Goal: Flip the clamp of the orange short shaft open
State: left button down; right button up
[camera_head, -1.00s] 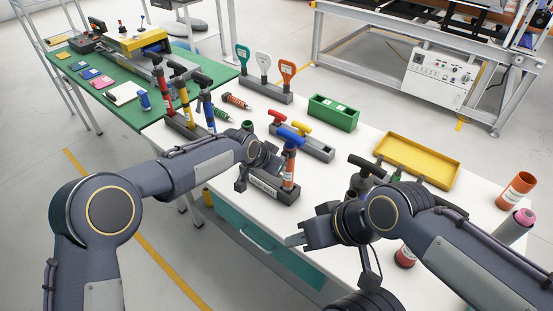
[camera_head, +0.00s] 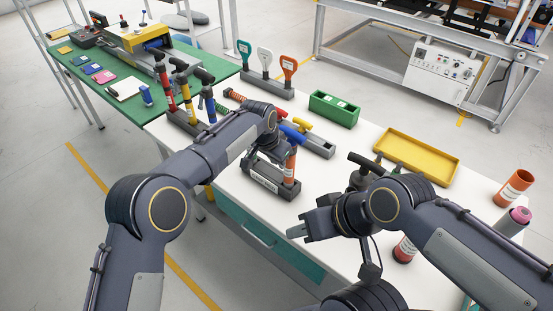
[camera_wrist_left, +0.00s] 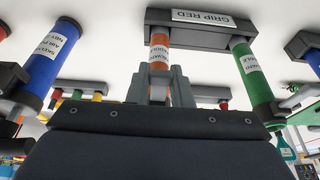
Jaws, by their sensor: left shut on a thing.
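My left gripper (camera_head: 278,126) is at the upper part of the orange shaft. In the left wrist view its fingers (camera_wrist_left: 161,88) are shut around the shaft's end; the clamp between them is mostly hidden. My right gripper (camera_head: 296,231) hangs empty near the table's front edge.
A second holder (camera_head: 318,147) with a yellow handle stands just behind. Red, yellow and blue shafts (camera_head: 185,85) stand at left. A green box (camera_head: 334,110) and a yellow tray (camera_head: 418,158) lie farther back. White table (camera_head: 345,145) between them is clear.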

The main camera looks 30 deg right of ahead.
pick_arm(q)
jog(key=shift+s+f, duration=0.1)
jog(key=shift+f, duration=0.05)
jog(key=c, duration=1.3)
grip_release()
jog(key=shift+r, duration=0.2)
jog(key=shift+b+v, duration=1.05)
jog(key=shift+v, duration=2.7)
jog(key=shift+a, duration=0.1)
